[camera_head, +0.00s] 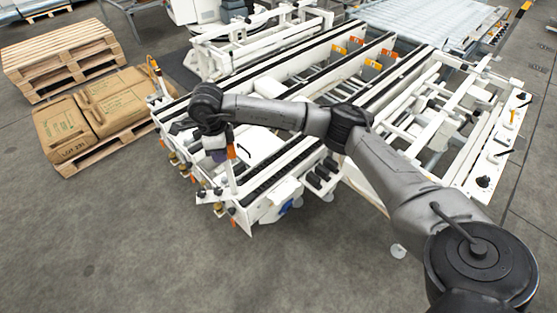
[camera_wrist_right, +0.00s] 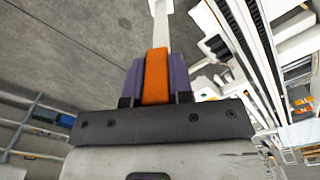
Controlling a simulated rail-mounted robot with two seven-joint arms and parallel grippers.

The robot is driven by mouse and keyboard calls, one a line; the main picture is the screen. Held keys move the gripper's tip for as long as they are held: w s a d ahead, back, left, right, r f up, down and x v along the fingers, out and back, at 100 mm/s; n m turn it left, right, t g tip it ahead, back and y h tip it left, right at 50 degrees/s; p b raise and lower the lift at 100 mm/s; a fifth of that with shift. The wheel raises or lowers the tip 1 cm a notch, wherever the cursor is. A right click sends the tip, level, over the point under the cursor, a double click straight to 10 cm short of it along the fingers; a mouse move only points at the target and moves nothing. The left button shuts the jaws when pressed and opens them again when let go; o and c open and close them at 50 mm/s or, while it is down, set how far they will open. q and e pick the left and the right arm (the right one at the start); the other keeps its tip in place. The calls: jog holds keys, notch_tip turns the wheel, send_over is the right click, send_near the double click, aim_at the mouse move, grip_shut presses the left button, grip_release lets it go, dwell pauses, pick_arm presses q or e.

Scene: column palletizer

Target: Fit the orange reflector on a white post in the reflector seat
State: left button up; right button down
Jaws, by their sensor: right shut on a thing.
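The orange reflector (camera_wrist_right: 156,75) is between the purple fingers of my right gripper (camera_wrist_right: 157,80) in the right wrist view, which are shut on it. Its white post (camera_wrist_right: 161,20) runs away from the fingers, toward the floor side. In the head view, my right gripper (camera_head: 218,154) is small and partly hidden by my wrist, at the near left corner of the white conveyor frame. The orange reflector (camera_head: 231,152) shows beside it, with the white post (camera_head: 232,178) hanging roughly upright below. I cannot make out the reflector seat for certain. My left gripper is not in view.
The white conveyor frame (camera_head: 262,185) has small white brackets and brass-coloured fittings (camera_head: 184,169) along its near left end, close to the post. Brown sacks (camera_head: 112,100) lie on a pallet at left, with stacked empty pallets (camera_head: 62,55) behind. The grey floor in front is clear.

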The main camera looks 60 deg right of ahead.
jog(key=s+d+f+m+b, duration=0.2)
jog(key=d+f+m+b, duration=0.4)
jog(key=d+f+m, duration=0.75)
jog(key=s+d+f+m+b, duration=0.3)
jog(key=d+f+m+b, duration=0.45)
jog(key=m, duration=0.85)
notch_tip(320, 180, down, 7)
jog(key=d+b, duration=0.2)
jog(key=b, duration=0.4)
jog(key=shift+w+d, duration=0.15)
jog(key=shift+w, duration=0.05)
jog(key=shift+f+n, duration=0.1)
jog(key=shift+n, duration=0.15)
jog(key=shift+p, duration=0.4)
jog(key=shift+f, duration=0.45)
jog(key=shift+f, duration=0.15)
dwell(0.3)
